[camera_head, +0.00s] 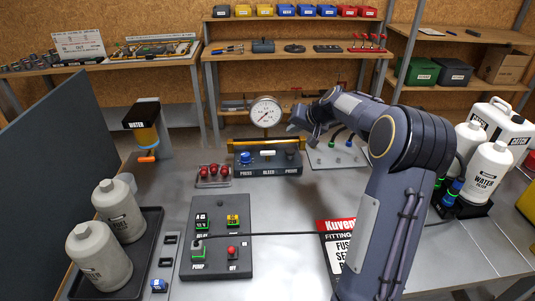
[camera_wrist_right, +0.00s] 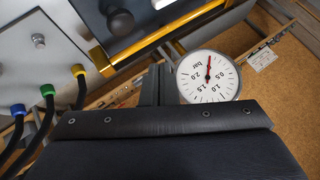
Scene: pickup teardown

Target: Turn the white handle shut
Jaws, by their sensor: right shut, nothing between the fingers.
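The white handle (camera_head: 268,153) sits in the middle of the dark valve panel (camera_head: 267,170), above the BLEED label. It lies level, left to right, in the head view. A white piece at the top edge of the right wrist view (camera_wrist_right: 160,4) appears to be the same handle, mostly cut off. My right gripper (camera_head: 297,124) is shut and empty. It hangs above and to the right of the handle, apart from it, near the panel's yellow bar (camera_head: 242,146). My left gripper is not in view.
A round pressure gauge (camera_head: 266,112) stands behind the panel; it also shows in the right wrist view (camera_wrist_right: 208,77). A blue knob (camera_head: 245,157) is left of the handle, a dark knob (camera_head: 291,154) right. A grey hose plate (camera_head: 340,156) lies beside the panel.

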